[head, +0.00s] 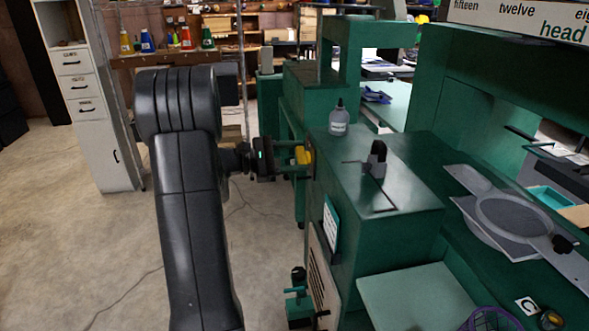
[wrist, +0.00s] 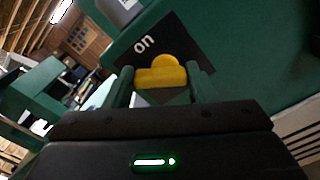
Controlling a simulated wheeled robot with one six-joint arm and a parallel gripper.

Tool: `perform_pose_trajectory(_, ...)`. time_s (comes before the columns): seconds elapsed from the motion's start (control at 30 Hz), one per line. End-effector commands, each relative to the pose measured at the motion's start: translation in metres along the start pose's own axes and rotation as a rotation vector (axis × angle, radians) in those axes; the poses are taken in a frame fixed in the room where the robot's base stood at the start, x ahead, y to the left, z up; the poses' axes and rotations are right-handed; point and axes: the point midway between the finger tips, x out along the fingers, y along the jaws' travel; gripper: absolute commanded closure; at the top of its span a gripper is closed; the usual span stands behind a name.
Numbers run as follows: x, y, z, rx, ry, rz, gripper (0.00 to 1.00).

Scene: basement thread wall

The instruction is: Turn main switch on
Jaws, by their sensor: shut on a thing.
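The main switch is a yellow rotary handle (head: 303,155) on the side of the green machine. In the wrist view the yellow handle (wrist: 160,77) sits on a black plate (wrist: 180,52) that carries the white word "on" at its upper left. The bar of the handle lies nearly level across the picture. My gripper (head: 296,162) reaches it from the left, and its two green fingers, also in the wrist view (wrist: 160,88), stand on either side of the handle. They are shut on it. The lower part of the plate is hidden by my gripper.
The green machine body (head: 400,225) fills the right side. A grey bottle (head: 339,120) and a black lever (head: 376,160) stand on its top. A white drawer cabinet (head: 90,100) stands at the back left. The concrete floor (head: 90,240) at left is mostly clear, with a thin cable.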

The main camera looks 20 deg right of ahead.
Motion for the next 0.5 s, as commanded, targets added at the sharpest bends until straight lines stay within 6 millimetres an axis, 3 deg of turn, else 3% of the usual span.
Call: perform_pose_trajectory(0.5,-0.0001,-0.0069,-0.0034,0.494,0.0,0.0,0.72)
